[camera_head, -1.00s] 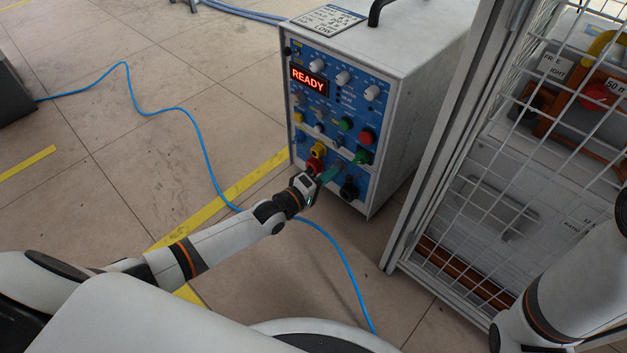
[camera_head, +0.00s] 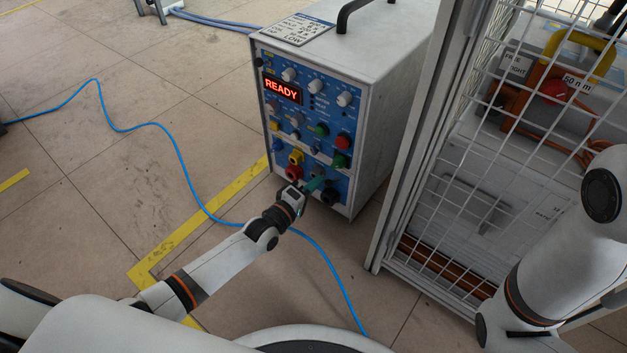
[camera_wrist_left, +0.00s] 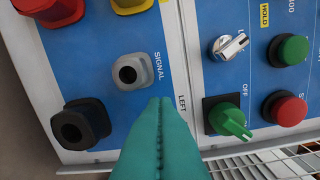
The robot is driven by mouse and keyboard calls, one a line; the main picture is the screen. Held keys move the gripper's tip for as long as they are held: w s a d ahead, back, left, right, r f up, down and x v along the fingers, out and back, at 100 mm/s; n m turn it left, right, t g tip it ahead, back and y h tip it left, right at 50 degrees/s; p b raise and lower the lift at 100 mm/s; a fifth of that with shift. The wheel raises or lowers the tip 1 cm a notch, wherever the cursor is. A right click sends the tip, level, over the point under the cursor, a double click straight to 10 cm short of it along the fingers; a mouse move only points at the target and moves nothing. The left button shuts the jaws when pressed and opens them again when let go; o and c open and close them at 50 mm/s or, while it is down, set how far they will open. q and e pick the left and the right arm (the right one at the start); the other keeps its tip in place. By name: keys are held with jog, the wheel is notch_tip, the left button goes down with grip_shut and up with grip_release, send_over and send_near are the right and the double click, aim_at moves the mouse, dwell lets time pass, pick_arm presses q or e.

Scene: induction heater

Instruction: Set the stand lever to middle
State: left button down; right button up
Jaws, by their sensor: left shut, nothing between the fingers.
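The control cabinet's blue panel (camera_head: 309,130) faces me, with a lit READY display (camera_head: 281,90). My left gripper (camera_head: 316,184) is at the panel's lower part, its teal fingers shut and empty. In the left wrist view the shut fingers (camera_wrist_left: 168,102) point at the panel between a grey SIGNAL socket (camera_wrist_left: 132,72) and a green knob (camera_wrist_left: 230,118) by the words LEFT and OFF. A silver lever switch (camera_wrist_left: 230,45) sits beside the green knob. I cannot tell which control is the stand lever. Whether the fingertips touch the panel is unclear. My right gripper is not in view.
A blue cable (camera_head: 190,180) lies across the floor. Open tiled floor is at left.

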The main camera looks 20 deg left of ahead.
pick_arm(q)
jog(key=shift+s+d+n+t+y+p, duration=0.25)
jog(key=shift+n+y+p, duration=0.35)
jog(key=shift+y+p, duration=0.3)
